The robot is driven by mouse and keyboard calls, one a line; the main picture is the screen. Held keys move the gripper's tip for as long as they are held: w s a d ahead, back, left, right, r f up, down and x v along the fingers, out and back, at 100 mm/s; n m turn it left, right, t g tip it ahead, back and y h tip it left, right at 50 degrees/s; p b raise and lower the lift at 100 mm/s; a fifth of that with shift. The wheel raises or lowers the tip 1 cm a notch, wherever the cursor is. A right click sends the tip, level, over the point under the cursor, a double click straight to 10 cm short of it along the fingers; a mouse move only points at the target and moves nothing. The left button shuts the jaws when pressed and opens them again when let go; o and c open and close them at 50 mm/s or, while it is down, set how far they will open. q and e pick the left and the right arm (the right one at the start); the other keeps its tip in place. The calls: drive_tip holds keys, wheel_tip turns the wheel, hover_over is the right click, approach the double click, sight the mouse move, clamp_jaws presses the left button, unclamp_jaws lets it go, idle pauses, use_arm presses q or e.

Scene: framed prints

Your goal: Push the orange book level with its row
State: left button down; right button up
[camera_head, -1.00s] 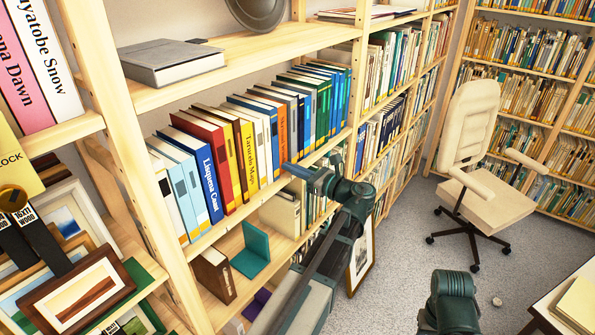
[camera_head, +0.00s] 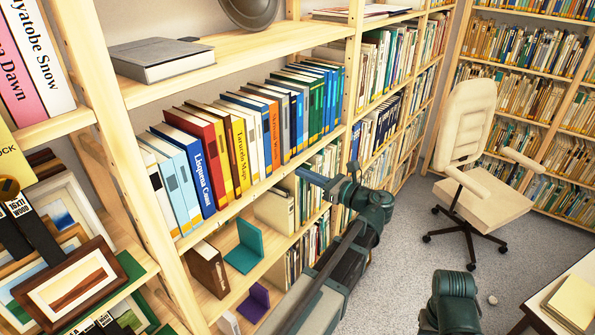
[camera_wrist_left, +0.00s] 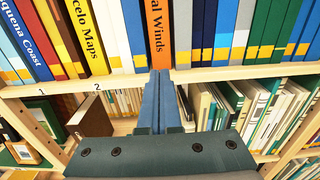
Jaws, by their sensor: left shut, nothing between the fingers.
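The orange book (camera_head: 275,134) stands upright in the row on the middle shelf, between a blue-and-white book and a grey one. Its spine looks about level with its neighbours in the head view. In the left wrist view the orange book (camera_wrist_left: 157,35) is straight ahead, with part of its title readable. My left gripper (camera_head: 299,172) is shut and empty, in front of the shelf edge and just below the book's foot. A small gap to the book seems likely, but contact is hard to judge.
The shelf board (camera_head: 262,186) runs under the row. A lower shelf holds a teal bookend (camera_head: 247,246) and more books. A cream chair (camera_head: 475,180) stands on open carpet at right.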

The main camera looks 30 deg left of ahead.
use_arm(q)
drive_tip(key=d, duration=0.6)
drive_tip(key=shift+s+d, duration=0.2)
drive_tip(key=shift+s, duration=0.05)
drive_tip(key=s+d+f+n+h, duration=0.4)
drive_tip(key=d+f+h, duration=0.15)
drive_tip(key=f, duration=0.25)
drive_tip(key=s+d+f+n+h, duration=0.35)
drive_tip(key=d+f, duration=0.25)
drive_tip(key=f, duration=0.2)
drive_tip(key=s+d+f+n+h, duration=0.3)
drive_tip(key=s+d+h, duration=0.1)
drive_tip(key=d, duration=0.3)
drive_tip(key=s+d+f+n+g+h, duration=0.1)
drive_tip(key=s+d+f+n+h, duration=0.1)
drive_tip(key=d, duration=0.5)
drive_tip(key=shift+s+f+n+h, duration=0.4)
drive_tip(key=shift+s+n+h, duration=0.55)
drive_tip(key=shift+n, duration=0.3)
